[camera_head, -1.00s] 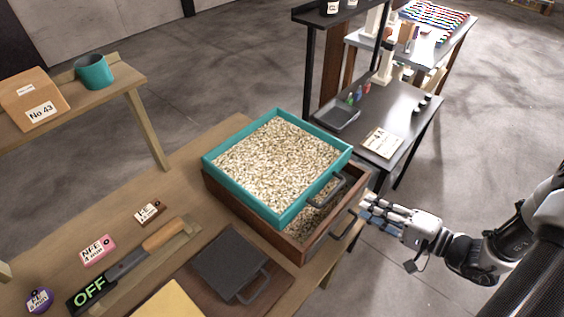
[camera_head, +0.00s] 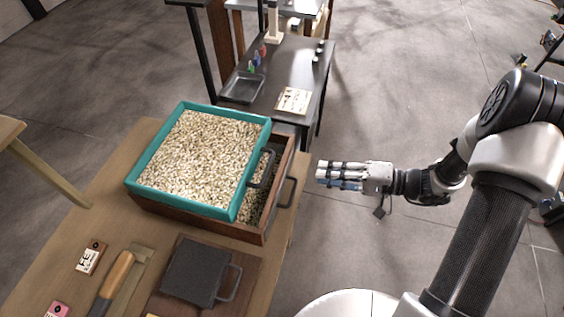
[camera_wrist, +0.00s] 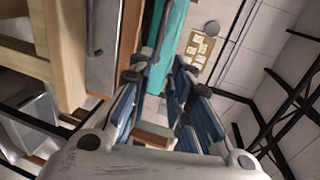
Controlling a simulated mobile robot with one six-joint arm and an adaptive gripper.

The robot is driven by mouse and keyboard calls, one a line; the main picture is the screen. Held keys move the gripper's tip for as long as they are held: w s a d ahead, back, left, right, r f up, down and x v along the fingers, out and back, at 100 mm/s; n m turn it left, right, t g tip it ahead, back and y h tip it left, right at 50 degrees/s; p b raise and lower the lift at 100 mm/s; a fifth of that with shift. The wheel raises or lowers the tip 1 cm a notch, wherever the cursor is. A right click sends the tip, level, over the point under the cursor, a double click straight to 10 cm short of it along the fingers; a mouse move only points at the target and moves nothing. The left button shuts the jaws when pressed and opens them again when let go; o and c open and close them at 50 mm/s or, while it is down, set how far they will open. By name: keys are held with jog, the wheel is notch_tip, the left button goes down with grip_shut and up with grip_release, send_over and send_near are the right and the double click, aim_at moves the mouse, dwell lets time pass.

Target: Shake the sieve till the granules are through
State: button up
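The teal square sieve (camera_head: 180,205) is filled with pale granules (camera_head: 200,155). It sits on a brown wooden box (camera_head: 210,228), shifted so that a strip of the box's inside shows at the right, with granules in it. The sieve's dark handle (camera_head: 262,168) points right, above the box's own handle (camera_head: 289,192). My gripper (camera_head: 320,173) is right of both handles, apart from them, empty, with its fingers pointing left. In the wrist view its fingers (camera_wrist: 160,105) are spread, and the sieve's teal wall (camera_wrist: 172,40) shows beyond them.
The wooden bench (camera_head: 105,225) also holds a dark square plate with a handle (camera_head: 197,270), a wooden-handled tool (camera_head: 117,275) and a small labelled tag (camera_head: 91,257). A dark table (camera_head: 290,70) with a tray (camera_head: 242,88) stands behind. Open floor lies around my gripper.

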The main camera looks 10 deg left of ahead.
aim_at(268, 166)
jog(key=b+x, duration=0.1)
jog(key=x, duration=1.6)
jog(key=shift+w+b, duration=0.1)
jog(key=shift+b, duration=0.25)
jog(key=shift+c, duration=0.5)
grip_shut()
